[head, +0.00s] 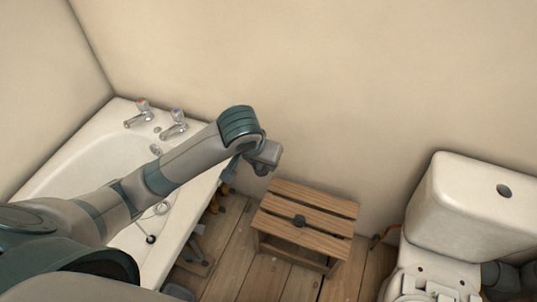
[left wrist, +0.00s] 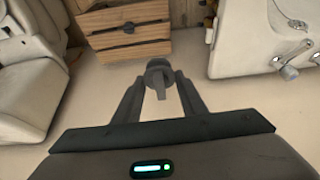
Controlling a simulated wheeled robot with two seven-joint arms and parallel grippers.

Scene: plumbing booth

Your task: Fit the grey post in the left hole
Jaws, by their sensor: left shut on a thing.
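My left gripper (left wrist: 158,85) is shut on a small dark grey piece, which I take to be the grey post (left wrist: 157,72). The post has a round head and a narrow tab pointing down between the fingers in the left wrist view. In the head view the left gripper (head: 264,158) is in the air near the wall, just behind the wooden stool; its fingertips and the post are not clear there. The toilet pan (head: 425,275) at lower right shows a small dark hole (head: 420,268) behind its seat area. I cannot tell for certain which is the left hole.
A slatted wooden stool (head: 325,225) stands between bath and toilet, with a dark knob-like piece (head: 299,221) on top. The white bath (head: 75,150) with two taps is at left.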

